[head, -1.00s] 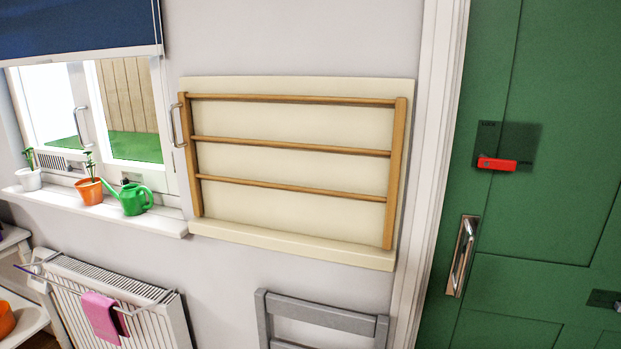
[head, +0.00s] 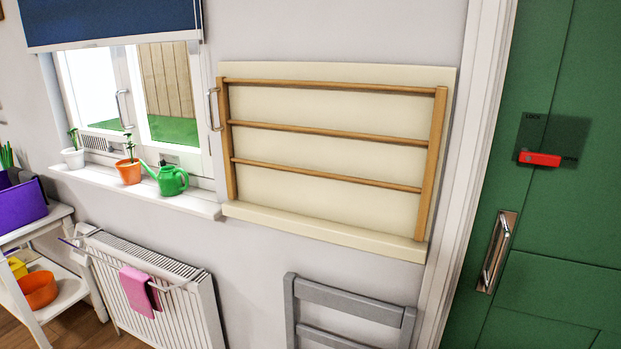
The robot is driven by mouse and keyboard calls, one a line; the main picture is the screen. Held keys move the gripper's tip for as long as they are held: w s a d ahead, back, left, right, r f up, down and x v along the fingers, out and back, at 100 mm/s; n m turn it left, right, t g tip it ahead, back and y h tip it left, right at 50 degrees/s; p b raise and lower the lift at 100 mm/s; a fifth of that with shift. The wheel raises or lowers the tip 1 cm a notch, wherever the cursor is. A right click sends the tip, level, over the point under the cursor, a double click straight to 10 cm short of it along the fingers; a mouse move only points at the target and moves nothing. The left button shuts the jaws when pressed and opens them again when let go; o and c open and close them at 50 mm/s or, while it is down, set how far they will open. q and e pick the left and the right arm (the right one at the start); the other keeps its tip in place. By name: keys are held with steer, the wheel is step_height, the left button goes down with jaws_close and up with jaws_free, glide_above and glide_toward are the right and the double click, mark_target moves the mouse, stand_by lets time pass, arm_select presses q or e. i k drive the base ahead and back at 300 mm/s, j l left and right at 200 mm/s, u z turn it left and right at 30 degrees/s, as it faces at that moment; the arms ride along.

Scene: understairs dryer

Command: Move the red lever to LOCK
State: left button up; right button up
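The red lever (head: 540,159) is on a dark plate (head: 563,131) fixed to the green door (head: 548,225) at the right of the head view. The lever lies roughly horizontal, along the lower part of the plate. Small dark lettering that looks like LOCK sits at the plate's upper left, above the lever's left end. Neither of my grippers is in view.
A metal door handle (head: 496,252) is below the lever. A wooden drying rack (head: 330,128) hangs on the wall. A grey chair (head: 345,300) stands below it, near the door. A radiator (head: 165,290) and a window sill (head: 150,196) with pots are at left.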

mark_target(525, 157)
steer(key=z, duration=1.3)
